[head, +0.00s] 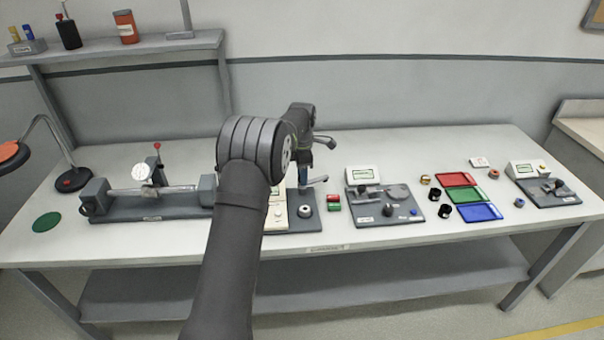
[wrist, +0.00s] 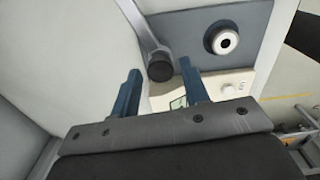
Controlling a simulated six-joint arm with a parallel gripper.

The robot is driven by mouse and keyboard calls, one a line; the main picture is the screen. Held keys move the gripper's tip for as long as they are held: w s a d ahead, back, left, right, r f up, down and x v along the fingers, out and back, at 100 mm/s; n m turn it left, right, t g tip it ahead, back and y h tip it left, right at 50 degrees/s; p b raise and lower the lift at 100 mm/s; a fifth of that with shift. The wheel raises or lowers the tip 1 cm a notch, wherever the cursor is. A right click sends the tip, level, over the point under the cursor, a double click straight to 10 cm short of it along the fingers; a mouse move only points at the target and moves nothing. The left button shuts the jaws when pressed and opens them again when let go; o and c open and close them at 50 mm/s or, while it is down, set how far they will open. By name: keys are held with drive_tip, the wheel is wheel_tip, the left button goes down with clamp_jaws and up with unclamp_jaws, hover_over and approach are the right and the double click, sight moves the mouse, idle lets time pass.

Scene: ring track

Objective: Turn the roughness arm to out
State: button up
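The grey lever arm (wrist: 145,27), which I take to be the roughness arm, has a round black end (wrist: 160,68) in the wrist view. It belongs by the look of it to the station with the grey plate (head: 300,223), partly hidden by my arm. My gripper (wrist: 158,72) has its two blue fingers apart. The black end shows in the gap between the fingertips; I cannot tell whether they touch it. In the head view my gripper (head: 304,176) points down over this station, and a pale lever (head: 318,180) sticks out to its right.
The cream box with a screen (wrist: 228,84) is close by. To the right are red and green blocks (head: 334,202), another instrument plate (head: 370,215) and coloured trays (head: 480,212). A long bench fixture (head: 150,208) stands left.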

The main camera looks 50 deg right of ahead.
drive_tip(key=shift+o, duration=0.2)
wheel_tip(320, 180, up, 17)
drive_tip(key=shift+r, duration=0.15)
idle(0.4)
idle(0.5)
wheel_tip(320, 180, down, 18)
drive_tip(key=shift+r, duration=0.2)
idle(0.4)
drive_tip(key=shift+r, duration=0.15)
